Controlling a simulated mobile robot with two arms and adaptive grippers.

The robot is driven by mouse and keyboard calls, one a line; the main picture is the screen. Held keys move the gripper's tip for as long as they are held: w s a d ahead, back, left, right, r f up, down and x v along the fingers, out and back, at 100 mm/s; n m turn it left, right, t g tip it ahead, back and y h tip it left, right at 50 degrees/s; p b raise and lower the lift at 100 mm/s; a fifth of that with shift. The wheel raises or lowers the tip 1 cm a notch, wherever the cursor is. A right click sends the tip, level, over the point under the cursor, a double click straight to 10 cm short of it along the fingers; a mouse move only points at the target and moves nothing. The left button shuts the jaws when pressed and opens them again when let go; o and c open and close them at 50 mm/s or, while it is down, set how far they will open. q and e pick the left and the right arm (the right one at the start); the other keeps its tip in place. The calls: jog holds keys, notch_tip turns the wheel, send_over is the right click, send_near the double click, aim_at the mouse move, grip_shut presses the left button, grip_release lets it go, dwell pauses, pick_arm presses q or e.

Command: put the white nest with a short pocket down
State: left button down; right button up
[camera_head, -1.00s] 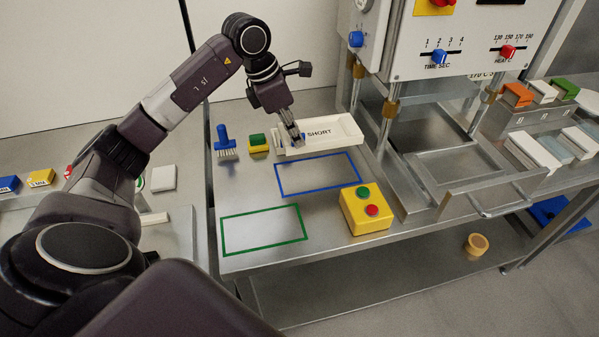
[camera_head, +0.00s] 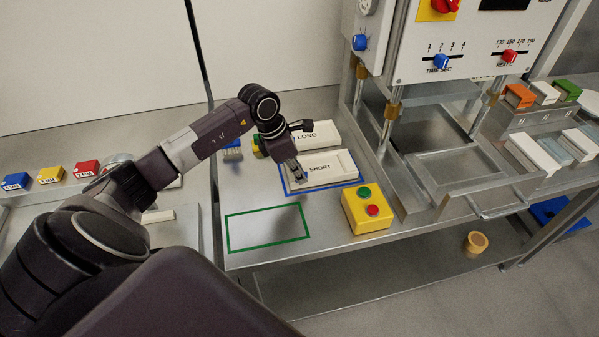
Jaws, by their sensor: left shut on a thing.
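The white nest marked SHORT (camera_head: 322,169) is over the blue outlined rectangle (camera_head: 318,188) on the steel table. Blue line shows along its near edge and at its left and right ends. My left gripper (camera_head: 299,175) is shut on the left end of this nest and hides part of that end. The nest looks roughly level and lined up with the outline; I cannot tell whether it touches the table or hangs just above it. My right gripper is not in view.
A white nest marked LONG (camera_head: 318,133) lies just behind. A green outlined rectangle (camera_head: 268,242) at front left is empty. A yellow box with green and red buttons (camera_head: 352,216) stands close at right, before the press (camera_head: 447,150). A blue brush (camera_head: 232,151) is at back left.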

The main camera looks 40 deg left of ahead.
pick_arm(q)
jog(key=c, duration=2.2)
grip_release()
jog(key=shift+o, duration=0.5)
jog(key=b+v, duration=0.2)
jog(key=v, duration=1)
jog(key=shift+b, duration=0.35)
